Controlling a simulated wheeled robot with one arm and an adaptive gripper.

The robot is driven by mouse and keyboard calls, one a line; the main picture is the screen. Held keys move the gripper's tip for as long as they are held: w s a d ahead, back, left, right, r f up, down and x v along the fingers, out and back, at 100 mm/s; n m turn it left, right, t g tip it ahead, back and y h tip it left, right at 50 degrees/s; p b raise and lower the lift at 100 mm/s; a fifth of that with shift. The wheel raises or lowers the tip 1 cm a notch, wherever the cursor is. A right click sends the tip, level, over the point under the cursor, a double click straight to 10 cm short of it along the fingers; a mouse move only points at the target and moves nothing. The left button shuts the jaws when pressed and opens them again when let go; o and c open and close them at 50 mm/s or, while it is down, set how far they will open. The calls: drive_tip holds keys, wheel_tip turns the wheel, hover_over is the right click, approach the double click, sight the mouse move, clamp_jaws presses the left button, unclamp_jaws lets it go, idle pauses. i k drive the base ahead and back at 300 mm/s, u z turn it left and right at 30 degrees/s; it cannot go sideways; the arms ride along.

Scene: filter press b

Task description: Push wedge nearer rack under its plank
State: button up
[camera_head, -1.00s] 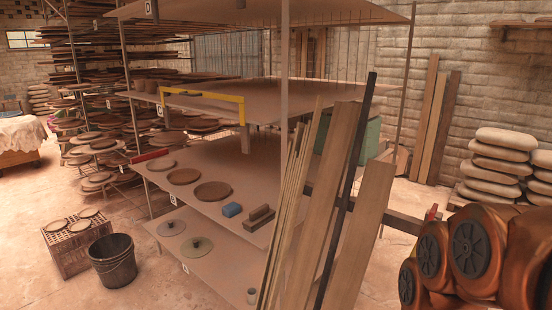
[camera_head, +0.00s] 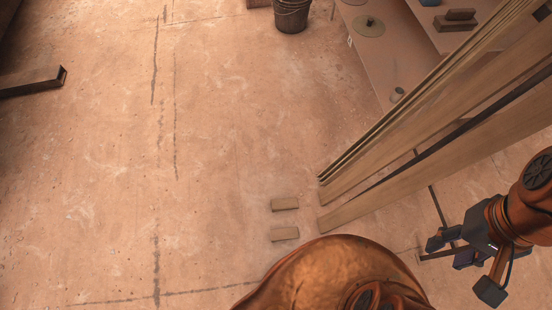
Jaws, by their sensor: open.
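Two small wooden wedges lie flat on the floor left of the plank feet. The upper wedge (camera_head: 285,204), closer to the rack, is roughly level with the foot of a leaning plank (camera_head: 400,134), with a gap of bare floor between them. The other wedge (camera_head: 285,234) lies just below it, left of the foot of the wide front plank (camera_head: 430,166), also apart from it. My gripper (camera_head: 462,267) is at the lower right, open and empty, with its fingers spread. It is right of the planks, well away from both wedges.
Thin strips (camera_head: 440,85) and a dark bar (camera_head: 470,127) lean beside the planks. The rack's low shelf (camera_head: 385,50) is at the upper right, a bucket (camera_head: 291,14) at the top. A beam (camera_head: 30,82) lies at the far left. The floor left of the wedges is clear.

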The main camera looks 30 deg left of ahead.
sight(281, 205)
drive_tip(key=u, duration=0.1)
drive_tip(key=k, duration=0.3)
drive_tip(key=u, duration=1.3)
drive_tip(key=k, duration=1.7)
drive_tip(key=z, duration=0.8)
drive_tip(key=i, duration=2.3)
drive_tip(key=u, duration=1.35)
